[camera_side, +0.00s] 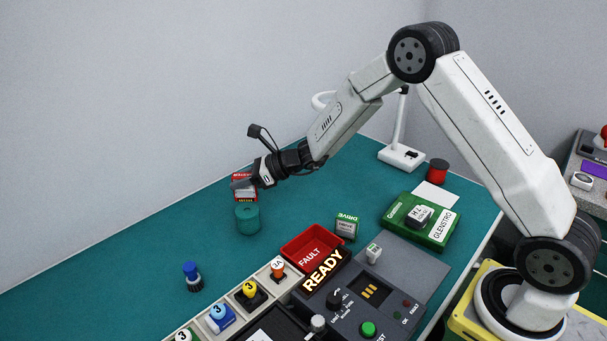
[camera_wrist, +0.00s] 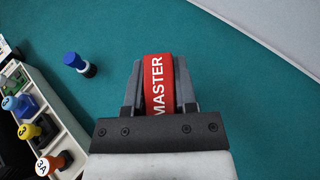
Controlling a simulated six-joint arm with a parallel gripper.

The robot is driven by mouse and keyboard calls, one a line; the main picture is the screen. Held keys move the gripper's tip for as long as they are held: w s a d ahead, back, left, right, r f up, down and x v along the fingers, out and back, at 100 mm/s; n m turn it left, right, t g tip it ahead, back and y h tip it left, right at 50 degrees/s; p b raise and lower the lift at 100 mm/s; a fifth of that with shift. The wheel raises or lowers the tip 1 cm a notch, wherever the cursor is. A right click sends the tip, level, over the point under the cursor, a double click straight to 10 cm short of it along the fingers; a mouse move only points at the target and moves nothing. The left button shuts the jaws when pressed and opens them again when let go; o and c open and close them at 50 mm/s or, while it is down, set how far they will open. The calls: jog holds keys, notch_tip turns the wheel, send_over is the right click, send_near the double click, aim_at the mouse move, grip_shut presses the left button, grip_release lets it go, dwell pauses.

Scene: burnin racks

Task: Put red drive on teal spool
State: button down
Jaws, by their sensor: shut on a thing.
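The red drive (camera_wrist: 157,88), with white lettering reading MASTER, is between the fingers of my gripper (camera_wrist: 158,95) in the wrist view. In the side view my gripper (camera_side: 247,183) is shut on the red drive (camera_side: 243,194). The teal spool (camera_side: 248,219) stands upright on the teal mat, directly below the drive in the side view. The drive's lower edge appears at or just above the spool's top; I cannot tell whether they touch. The spool is hidden in the wrist view.
A blue-topped plug (camera_side: 192,277) stands on the mat, left of the spool. A rack (camera_side: 240,306) of numbered knobs, a red FAULT tray (camera_side: 311,247) and a green-labelled drive (camera_side: 346,227) are in front and to the right. A red spool (camera_side: 437,172) stands further back right.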

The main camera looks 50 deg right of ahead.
aim_at(241, 191)
jog(key=shift+w+f, duration=0.25)
jog(key=shift+f, duration=1.5)
jog(key=shift+f, duration=0.15)
jog(key=shift+c, duration=2)
grip_release()
jog(key=v, duration=1.2)
